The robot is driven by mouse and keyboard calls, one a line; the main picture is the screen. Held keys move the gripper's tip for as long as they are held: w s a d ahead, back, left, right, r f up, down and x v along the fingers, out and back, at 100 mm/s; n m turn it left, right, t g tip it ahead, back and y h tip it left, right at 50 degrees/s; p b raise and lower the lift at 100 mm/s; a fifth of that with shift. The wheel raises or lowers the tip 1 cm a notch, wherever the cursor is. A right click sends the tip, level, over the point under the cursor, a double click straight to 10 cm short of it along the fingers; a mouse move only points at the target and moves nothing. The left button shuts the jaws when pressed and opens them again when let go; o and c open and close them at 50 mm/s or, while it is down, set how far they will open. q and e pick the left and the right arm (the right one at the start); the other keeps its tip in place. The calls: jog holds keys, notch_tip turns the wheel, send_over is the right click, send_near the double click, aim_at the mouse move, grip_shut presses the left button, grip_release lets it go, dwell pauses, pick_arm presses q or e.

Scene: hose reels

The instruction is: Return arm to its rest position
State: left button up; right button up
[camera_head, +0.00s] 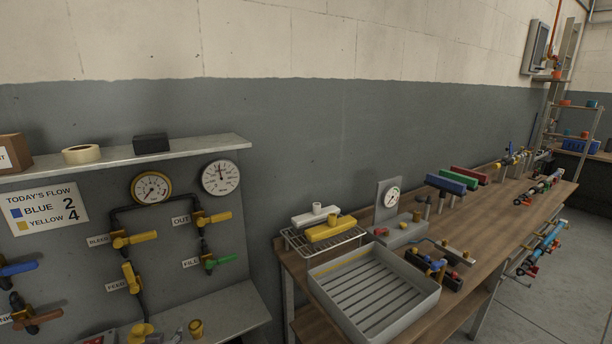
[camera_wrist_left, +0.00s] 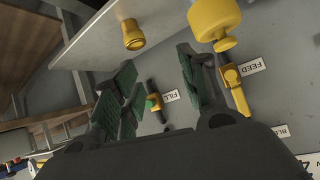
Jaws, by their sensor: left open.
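My left gripper (camera_wrist_left: 158,85) shows in the left wrist view with its two green-padded fingers spread apart and nothing between them. Past the fingers is the valve panel, with the FILL valve (camera_wrist_left: 153,103) seen through the gap and the yellow FEED valve handle (camera_wrist_left: 237,92) to the right. In the head view the same panel (camera_head: 70,262) stands at the left, with the FEED valve (camera_head: 130,278) and the green-handled FILL valve (camera_head: 218,262). Neither gripper shows in the head view.
A yellow fitting (camera_head: 196,328) stands on the panel's lower ledge (camera_head: 235,318). A large yellow cylinder (camera_wrist_left: 213,18) is close beyond the fingers in the wrist view. A wooden bench (camera_head: 490,225) with a grey slatted tray (camera_head: 412,312) is to the right. Floor at far right is clear.

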pick_arm(q)
jog(key=s+d+f+m+g+h, duration=0.2)
jog(key=s+d+g, duration=0.1)
jog(key=s+d, duration=0.6)
jog(key=s+d+f+m+g+h, duration=0.2)
jog(key=s+d+f+g, duration=0.3)
jog(key=s, duration=0.6)
notch_tip(320, 180, down, 31)
jog(key=s, duration=0.2)
jog(key=s+a+f, duration=0.2)
jog(key=s+f, duration=0.8)
jog(key=s, duration=0.1)
jog(key=s+a+f+g, duration=0.1)
jog(key=s+a+f, duration=0.1)
jog(key=s+f, duration=0.7)
jog(key=shift+s+a+f+m+y, duration=0.3)
jog(key=shift+s+f+m, duration=0.1)
jog(key=shift+s, duration=0.75)
jog(key=shift+w, duration=0.15)
